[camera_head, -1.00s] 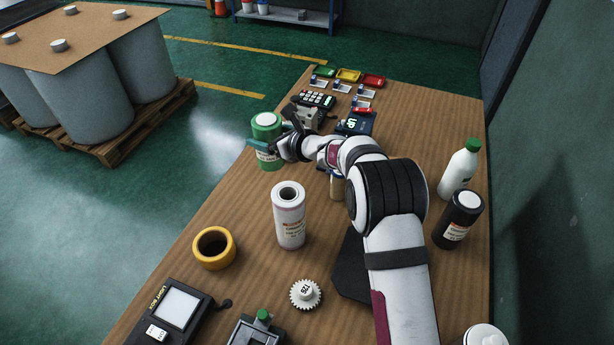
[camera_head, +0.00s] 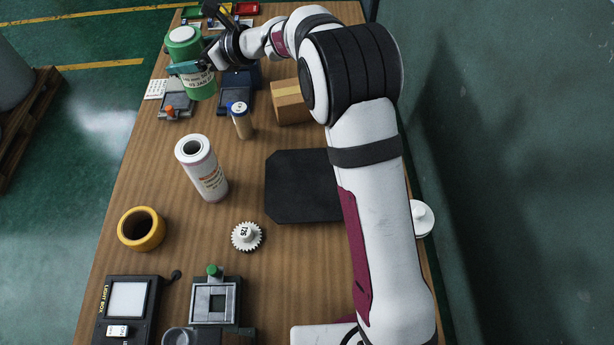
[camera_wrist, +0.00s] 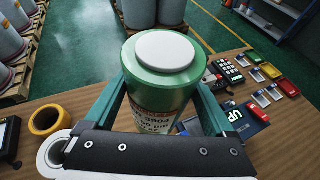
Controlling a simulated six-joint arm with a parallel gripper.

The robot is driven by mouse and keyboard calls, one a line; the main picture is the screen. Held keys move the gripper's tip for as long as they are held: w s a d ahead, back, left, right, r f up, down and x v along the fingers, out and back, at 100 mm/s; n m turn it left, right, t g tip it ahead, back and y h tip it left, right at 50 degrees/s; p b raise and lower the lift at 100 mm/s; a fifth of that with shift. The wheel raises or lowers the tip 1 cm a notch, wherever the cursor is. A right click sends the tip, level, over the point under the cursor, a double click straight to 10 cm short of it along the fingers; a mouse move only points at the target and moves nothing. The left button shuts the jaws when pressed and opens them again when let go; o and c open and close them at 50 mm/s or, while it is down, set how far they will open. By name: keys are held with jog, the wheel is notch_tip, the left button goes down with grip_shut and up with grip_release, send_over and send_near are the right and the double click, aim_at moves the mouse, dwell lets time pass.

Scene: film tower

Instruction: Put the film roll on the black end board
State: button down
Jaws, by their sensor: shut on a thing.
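A green film roll (camera_head: 196,82) with a white cap and a printed label stands upright near the far left of the table. My gripper (camera_head: 187,68) is shut on it, with one teal finger on each side. The wrist view shows the roll (camera_wrist: 160,88) close up between the fingers; its lower end is hidden, so I cannot tell whether it touches the table. The black end board (camera_head: 300,190), a flat dark board with cut corners, lies on the table nearer to me. Its top is bare, and my arm covers its right side.
A white roll (camera_head: 205,172) stands left of the board. A yellow ring (camera_head: 141,229), a white gear (camera_head: 246,236), a light box (camera_head: 128,300) and a grey fixture (camera_head: 215,301) lie nearer. A brown box (camera_head: 290,103) and a small jar (camera_head: 241,122) stand behind the board.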

jog(key=s+d, duration=0.2)
jog(key=d, duration=0.8)
jog(key=s+d, duration=0.3)
jog(key=d, duration=0.7)
jog(key=s+d+m+t, duration=0.1)
jog(key=s+d, duration=1.3)
jog(key=s, duration=0.1)
jog(key=shift+w+a+f, duration=0.65)
jog(key=shift+a+f, duration=1.25)
jog(key=shift+f, duration=0.65)
jog(key=shift+w+a+f, duration=0.65)
jog(key=shift+a+f, duration=1.2)
jog(key=shift+f, duration=0.65)
jog(key=shift+w+a+f, duration=0.65)
jog(key=shift+a+f, duration=1.25)
jog(key=shift+f, duration=0.65)
jog(key=shift+f, duration=0.1)
